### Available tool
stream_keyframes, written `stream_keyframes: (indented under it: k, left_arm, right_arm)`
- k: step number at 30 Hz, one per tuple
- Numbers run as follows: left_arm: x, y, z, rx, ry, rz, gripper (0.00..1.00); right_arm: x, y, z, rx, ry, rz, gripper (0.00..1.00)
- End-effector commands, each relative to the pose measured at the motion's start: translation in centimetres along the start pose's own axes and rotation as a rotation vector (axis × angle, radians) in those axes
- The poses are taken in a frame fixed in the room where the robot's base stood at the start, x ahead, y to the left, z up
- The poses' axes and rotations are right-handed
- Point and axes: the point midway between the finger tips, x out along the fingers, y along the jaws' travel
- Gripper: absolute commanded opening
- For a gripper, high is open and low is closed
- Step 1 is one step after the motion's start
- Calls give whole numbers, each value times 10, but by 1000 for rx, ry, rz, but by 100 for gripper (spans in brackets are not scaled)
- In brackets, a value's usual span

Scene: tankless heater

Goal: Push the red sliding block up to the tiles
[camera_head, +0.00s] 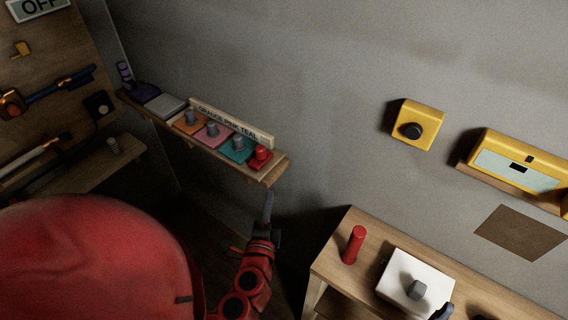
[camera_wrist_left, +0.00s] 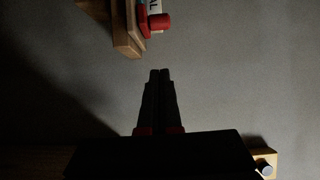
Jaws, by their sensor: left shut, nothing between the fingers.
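The red sliding block (camera_head: 261,158) with its round knob sits near the right end of a wooden wall shelf (camera_head: 272,175), just right of the teal tile (camera_head: 231,157). I cannot tell whether it touches that tile. The pink tile (camera_head: 207,142) and orange tile (camera_head: 183,127) lie further left; these tiles have grey knobs. My left gripper (camera_head: 267,198) is shut and empty, below and apart from the shelf's right end. In the left wrist view my fingertips (camera_wrist_left: 160,72) point toward the red block (camera_wrist_left: 160,22). A dark shape at the head view's bottom edge may be my right gripper (camera_head: 443,311).
A sign reading ORANGE PINK TEAL (camera_head: 231,122) stands behind the tiles. A grey tile (camera_head: 165,105) and a purple piece (camera_head: 144,93) lie at the shelf's left. A wooden table (camera_head: 335,265) at right holds a red cylinder (camera_head: 354,245) and white box (camera_head: 425,278).

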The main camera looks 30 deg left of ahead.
Motion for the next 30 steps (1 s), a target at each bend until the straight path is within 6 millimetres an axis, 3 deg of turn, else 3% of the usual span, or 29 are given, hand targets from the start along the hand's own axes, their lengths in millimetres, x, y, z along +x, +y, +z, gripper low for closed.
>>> stream_keyframes:
  k: [5,13,20,21,30]
  left_arm:
    - [7,-2,6,9,-26,-11,0]
    - [54,-4,6,9,-24,-15,0]
    - [102,-6,7,8,-23,-7,0]
    - [106,-8,14,8,-25,-6,0]
    - [125,-5,34,7,-22,-7,0]
  right_arm:
    - [-7,0,1,0,0,0,73]
    - [-24,-1,4,0,0,0,73]
    - [-8,0,1,0,0,0,73]
    - [-4,0,0,0,0,0,73]
    - [4,0,-1,0,0,0,73]
